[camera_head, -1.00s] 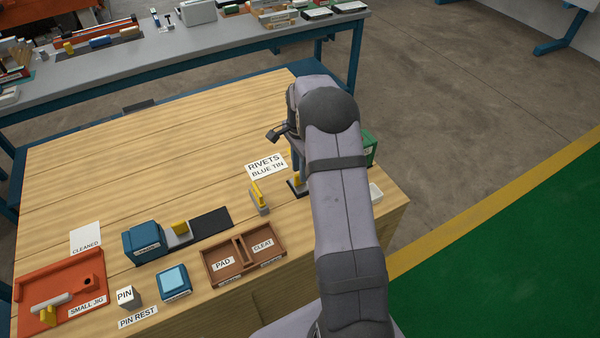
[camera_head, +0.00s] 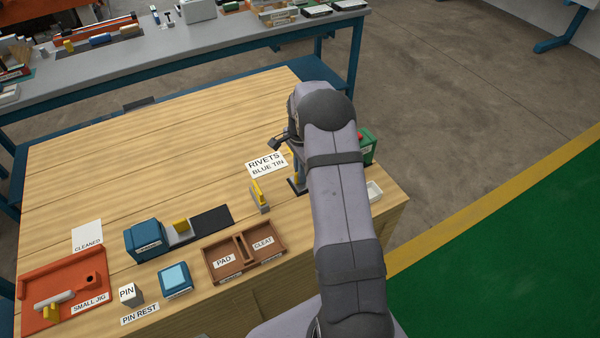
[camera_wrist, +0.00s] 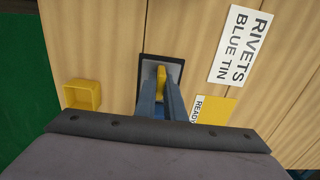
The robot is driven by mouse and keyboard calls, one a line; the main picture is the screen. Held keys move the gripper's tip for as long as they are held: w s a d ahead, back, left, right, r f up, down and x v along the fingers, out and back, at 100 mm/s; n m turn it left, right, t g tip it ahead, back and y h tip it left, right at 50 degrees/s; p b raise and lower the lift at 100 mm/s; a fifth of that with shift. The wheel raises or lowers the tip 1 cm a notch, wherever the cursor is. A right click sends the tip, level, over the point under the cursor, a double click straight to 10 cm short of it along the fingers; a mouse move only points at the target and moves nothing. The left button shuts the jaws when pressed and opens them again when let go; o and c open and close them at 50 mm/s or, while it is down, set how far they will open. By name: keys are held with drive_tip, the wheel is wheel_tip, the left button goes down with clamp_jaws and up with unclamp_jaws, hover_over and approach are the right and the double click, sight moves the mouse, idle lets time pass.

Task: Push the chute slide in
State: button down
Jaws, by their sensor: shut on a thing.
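My gripper (camera_wrist: 162,84) is shut on a yellow handle (camera_wrist: 161,73) in the wrist view. Another upright grey piece with a yellow top (camera_head: 259,195) stands to the left of the plate.
A "RIVETS BLUE TIN" label (camera_head: 266,164) lies close by the gripper. A brown tray (camera_head: 222,262) and an orange jig (camera_head: 62,281) lie left. The bench's back is clear.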

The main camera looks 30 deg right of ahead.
drive_tip(key=d+b, duration=0.1)
drive_tip(key=d, duration=0.9)
drive_tip(key=shift+d, duration=0.3)
drive_tip(key=shift+d+r, duration=0.1)
drive_tip(key=shift+d, duration=0.3)
drive_tip(key=c, duration=1.8)
unclamp_jaws()
drive_tip(key=shift+d, duration=0.1)
drive_tip(key=shift+c, duration=0.2)
wheel_tip(320, 180, up, 7)
drive_tip(key=b, duration=0.2)
drive_tip(key=shift+r, duration=0.15)
drive_tip(key=shift+a, duration=0.2)
